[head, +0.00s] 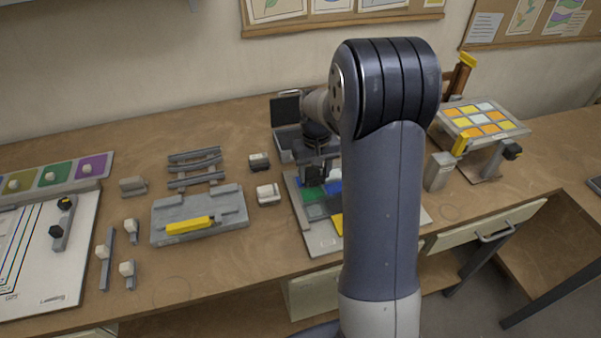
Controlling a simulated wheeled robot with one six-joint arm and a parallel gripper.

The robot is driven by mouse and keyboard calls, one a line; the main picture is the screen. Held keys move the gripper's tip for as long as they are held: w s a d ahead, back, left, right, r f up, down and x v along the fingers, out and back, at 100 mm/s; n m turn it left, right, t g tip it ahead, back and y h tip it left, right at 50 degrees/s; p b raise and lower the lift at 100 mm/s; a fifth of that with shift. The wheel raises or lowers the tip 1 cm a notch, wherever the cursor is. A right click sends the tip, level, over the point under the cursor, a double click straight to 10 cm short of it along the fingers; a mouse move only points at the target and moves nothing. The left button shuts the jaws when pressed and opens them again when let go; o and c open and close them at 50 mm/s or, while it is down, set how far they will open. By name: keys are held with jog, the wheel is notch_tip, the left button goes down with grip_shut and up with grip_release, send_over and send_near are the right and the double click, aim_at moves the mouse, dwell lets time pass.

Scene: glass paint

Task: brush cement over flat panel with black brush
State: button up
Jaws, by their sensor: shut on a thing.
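The flat panel (318,240) lies on the bench at the centre, with green, blue, white, grey and yellow glass pieces in a dark grid. My own arm hides its right part. My gripper (313,172) is over the far left part of the panel, pointing down. It is shut on a dark thing that looks like the black brush; its shape is mostly lost against the dark fingers. I cannot tell whether the bristles touch the glass. How much cement is on the panel cannot be made out.
An open grey case (287,110) stands just behind the panel. A tilted panel of yellow and orange squares (480,118) stands on the right. A grey tray with a yellow bar (200,213) and small blocks are on the left. A white board (40,270) lies far left.

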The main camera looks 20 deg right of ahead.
jog(key=d+p, duration=0.1)
jog(key=d, duration=1.2)
jog(key=shift+d, duration=0.3)
jog(key=shift+f, duration=0.4)
jog(key=shift+a, duration=0.1)
jog(key=shift+a+b, duration=0.6)
jog(key=shift+a, duration=8.35)
jog(key=shift+r+p, duration=1.5)
jog(key=shift+r, duration=0.6)
jog(key=shift+d, duration=0.1)
